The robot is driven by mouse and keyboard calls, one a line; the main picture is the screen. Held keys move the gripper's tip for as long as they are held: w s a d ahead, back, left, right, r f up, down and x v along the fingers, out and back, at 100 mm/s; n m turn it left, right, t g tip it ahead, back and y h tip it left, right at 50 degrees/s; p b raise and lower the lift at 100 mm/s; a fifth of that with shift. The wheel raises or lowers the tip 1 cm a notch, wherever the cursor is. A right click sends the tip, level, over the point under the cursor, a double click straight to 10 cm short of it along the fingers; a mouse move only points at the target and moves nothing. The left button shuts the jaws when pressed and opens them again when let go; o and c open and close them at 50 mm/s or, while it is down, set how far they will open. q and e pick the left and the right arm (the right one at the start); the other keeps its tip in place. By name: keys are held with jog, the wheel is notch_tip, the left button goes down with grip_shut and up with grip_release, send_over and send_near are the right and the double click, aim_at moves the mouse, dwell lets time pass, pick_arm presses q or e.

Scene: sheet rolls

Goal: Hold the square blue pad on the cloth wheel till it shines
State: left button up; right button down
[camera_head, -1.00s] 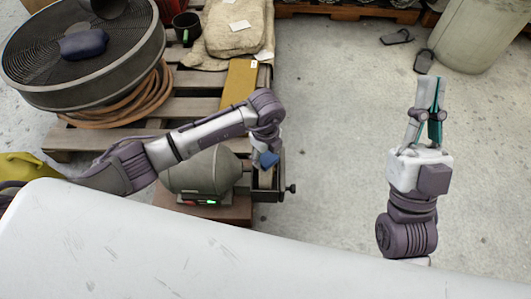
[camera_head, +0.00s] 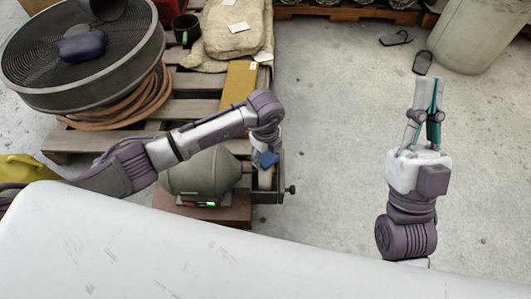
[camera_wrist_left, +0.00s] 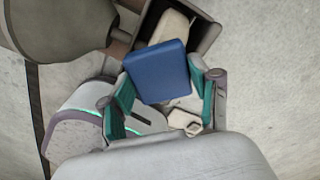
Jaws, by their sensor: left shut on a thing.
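The square blue pad (camera_head: 268,159) is held between the teal-lined fingers of my left gripper (camera_wrist_left: 162,84), which is shut on it. The pad's broad blue face (camera_wrist_left: 160,70) shows in the left wrist view. The cream cloth wheel (camera_head: 265,180) is in the dark open-topped housing at the right end of the grey-green machine (camera_head: 205,170). In the left wrist view the pad overlaps the wheel (camera_wrist_left: 172,27) and hides part of it; I cannot tell whether they touch. My right gripper (camera_head: 428,84) points up at the right, over bare floor, with no thing seen in it.
A green light (camera_head: 207,204) glows on the machine's front. A wooden pallet (camera_head: 95,142) behind bears a large round fan (camera_head: 35,65), a coiled hose (camera_head: 140,112), sacks (camera_head: 215,45) and a yellow box (camera_head: 239,82). The floor between the machine and my right arm is clear.

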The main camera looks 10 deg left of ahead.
pick_arm(q)
jog(key=shift+a+f, duration=0.15)
pick_arm(e)
jog(key=shift+w+f+g, duration=0.35)
jog(key=shift+w+g, duration=0.05)
jog(key=shift+w, duration=0.1)
pick_arm(q)
jog(key=shift+s+f+p, duration=0.1)
jog(key=shift+s+p, duration=0.2)
jog(key=shift+s, duration=0.1)
pick_arm(e)
jog(key=shift+w+a+f+g+h, duration=0.1)
jog(key=shift+w+f+g+h, duration=0.3)
jog(key=shift+w+f+h, duration=0.1)
dwell(0.4)
pick_arm(q)
jog(key=shift+s+d, duration=0.2)
pick_arm(e)
jog(key=shift+w+f+g, duration=0.4)
jog(key=shift+f, duration=0.1)
dwell(0.4)
